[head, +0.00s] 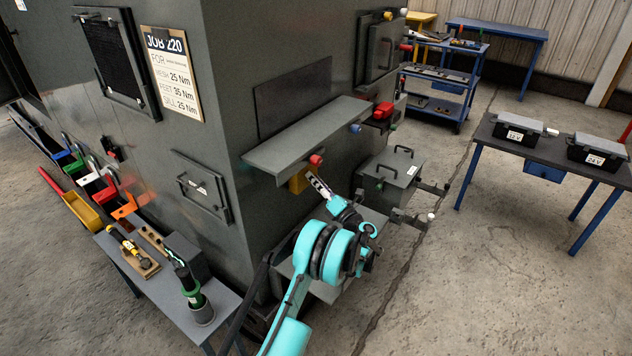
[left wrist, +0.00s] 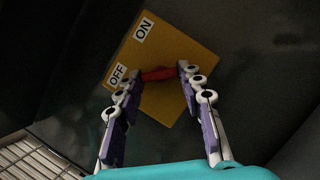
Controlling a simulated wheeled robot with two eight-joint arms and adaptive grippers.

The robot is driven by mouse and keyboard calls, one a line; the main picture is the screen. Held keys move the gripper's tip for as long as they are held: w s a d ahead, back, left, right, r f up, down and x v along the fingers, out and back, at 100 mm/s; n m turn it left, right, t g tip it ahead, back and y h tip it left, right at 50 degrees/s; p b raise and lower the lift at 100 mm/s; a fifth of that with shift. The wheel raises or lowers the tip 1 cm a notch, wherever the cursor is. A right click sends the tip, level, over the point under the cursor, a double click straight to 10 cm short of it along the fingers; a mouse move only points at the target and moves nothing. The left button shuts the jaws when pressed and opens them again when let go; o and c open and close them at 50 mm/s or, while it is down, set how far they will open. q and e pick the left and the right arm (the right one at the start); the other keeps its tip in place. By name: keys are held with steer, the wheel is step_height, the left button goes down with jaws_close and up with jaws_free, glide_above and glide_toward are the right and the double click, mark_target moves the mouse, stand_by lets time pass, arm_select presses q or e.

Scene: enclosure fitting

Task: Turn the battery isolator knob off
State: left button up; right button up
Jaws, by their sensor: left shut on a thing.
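The battery isolator is a yellow plate (left wrist: 192,50) with white ON and OFF labels and a red knob (left wrist: 158,73). In the left wrist view the knob lies roughly level across the picture, its left end on the OFF label's side. My left gripper (head: 314,180) is shut on the knob, one finger at each end of it. In the head view the yellow plate (head: 298,183) shows only partly, under a grey ledge, and the knob is hidden there. My right gripper is not in view.
A grey box (head: 390,175) stands out to the right. A side table (head: 225,300) with tools is at lower left.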

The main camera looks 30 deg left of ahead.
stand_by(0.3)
arm_select(q)
steer(key=o, duration=1.2)
steer(key=shift+c, duration=0.2)
steer(key=v, duration=1.2)
